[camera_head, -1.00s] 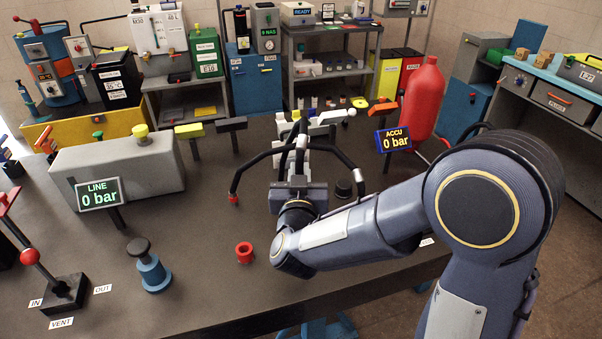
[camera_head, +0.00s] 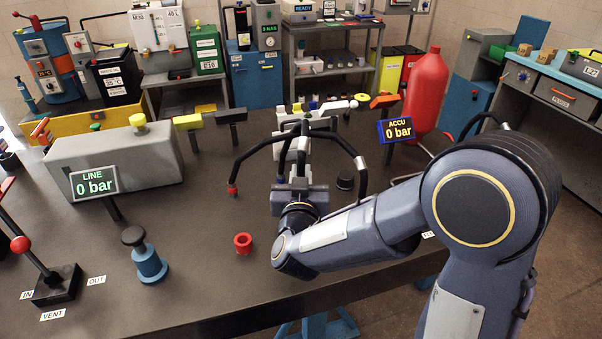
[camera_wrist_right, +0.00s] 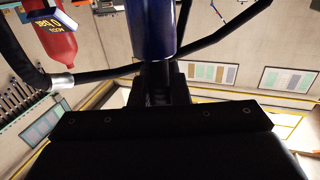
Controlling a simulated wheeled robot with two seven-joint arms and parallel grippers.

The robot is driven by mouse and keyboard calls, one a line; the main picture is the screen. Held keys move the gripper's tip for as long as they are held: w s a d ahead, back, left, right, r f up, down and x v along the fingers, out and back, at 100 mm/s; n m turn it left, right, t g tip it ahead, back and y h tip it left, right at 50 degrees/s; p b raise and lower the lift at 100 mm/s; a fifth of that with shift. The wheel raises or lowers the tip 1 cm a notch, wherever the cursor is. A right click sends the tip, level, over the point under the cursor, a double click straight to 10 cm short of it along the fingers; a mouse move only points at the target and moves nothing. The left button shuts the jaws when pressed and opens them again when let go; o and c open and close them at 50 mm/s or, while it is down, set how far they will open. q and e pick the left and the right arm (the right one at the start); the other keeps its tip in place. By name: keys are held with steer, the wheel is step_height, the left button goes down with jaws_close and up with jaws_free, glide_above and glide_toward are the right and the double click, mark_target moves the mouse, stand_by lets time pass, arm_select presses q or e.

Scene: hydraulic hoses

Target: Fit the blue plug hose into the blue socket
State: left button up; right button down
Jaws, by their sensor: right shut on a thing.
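My right gripper (camera_head: 301,160) is over the middle of the bench, pointing away from me, and its fingers are largely hidden by the wrist in the head view. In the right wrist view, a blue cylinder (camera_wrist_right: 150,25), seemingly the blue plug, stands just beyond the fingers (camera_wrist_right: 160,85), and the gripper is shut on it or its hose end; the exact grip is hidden. Black hose (camera_head: 262,146) arcs left of the gripper to a red-tipped end (camera_head: 232,190). Another black hose (camera_head: 350,150) arcs down on the right. I cannot make out the blue socket. My left gripper is out of view.
A red ring-shaped part (camera_head: 242,243) and a blue post with a dark knob (camera_head: 149,264) stand on the bench (camera_head: 200,285). A grey block (camera_head: 118,160) with the LINE display (camera_head: 93,182) is left. The red accumulator (camera_head: 426,90) and ACCU display (camera_head: 397,130) are right.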

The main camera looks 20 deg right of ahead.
steer(key=shift+f+b, duration=0.5)
steer(key=shift+f, duration=0.35)
steer(key=shift+f, duration=0.2)
stand_by(1.1)
steer(key=shift+f+b, duration=0.3)
steer(key=shift+b, duration=0.25)
steer(key=shift+f+b, duration=1.55)
steer(key=shift+f, duration=0.25)
steer(key=c, duration=1.3)
jaws_free()
steer(key=shift+r, duration=0.1)
steer(key=shift+s, duration=0.1)
steer(key=v, duration=0.7)
steer(key=shift+s, duration=0.3)
steer(key=shift+a, duration=0.1)
